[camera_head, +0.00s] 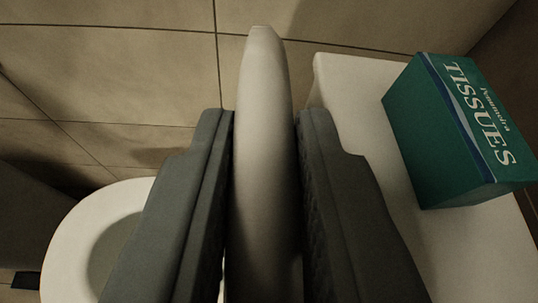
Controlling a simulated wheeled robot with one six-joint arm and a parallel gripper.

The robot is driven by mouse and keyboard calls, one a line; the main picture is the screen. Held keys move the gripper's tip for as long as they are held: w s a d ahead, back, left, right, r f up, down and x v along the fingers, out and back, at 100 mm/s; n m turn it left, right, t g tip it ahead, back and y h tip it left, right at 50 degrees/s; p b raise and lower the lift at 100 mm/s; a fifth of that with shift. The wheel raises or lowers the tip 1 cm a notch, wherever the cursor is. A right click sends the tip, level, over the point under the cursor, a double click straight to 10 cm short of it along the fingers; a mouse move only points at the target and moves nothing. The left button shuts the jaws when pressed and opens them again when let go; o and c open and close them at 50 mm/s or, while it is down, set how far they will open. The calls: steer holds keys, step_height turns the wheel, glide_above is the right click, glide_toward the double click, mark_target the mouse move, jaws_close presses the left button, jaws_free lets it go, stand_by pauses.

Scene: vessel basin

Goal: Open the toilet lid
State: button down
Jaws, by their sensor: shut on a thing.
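The toilet lid (264,150) shows edge-on in the middle of the view as a pale upright slab. My gripper (265,125) is shut on the lid, with one dark grey finger on each side of it. The toilet bowl and seat (72,232) show at the lower left, partly hidden by the left finger. The lid stands raised away from the seat. Its lower part and hinge are hidden by the fingers and the frame edge.
The white cistern top (355,90) lies to the right of the lid. A green tissue box (430,140) stands on it. A tiled wall (120,70) is behind. Some floor shows at the left.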

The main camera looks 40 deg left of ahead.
steer(key=shift+f, duration=0.1)
steer(key=c, duration=1.3)
jaws_free()
steer(key=v, duration=1.7)
steer(key=shift+d, duration=0.2)
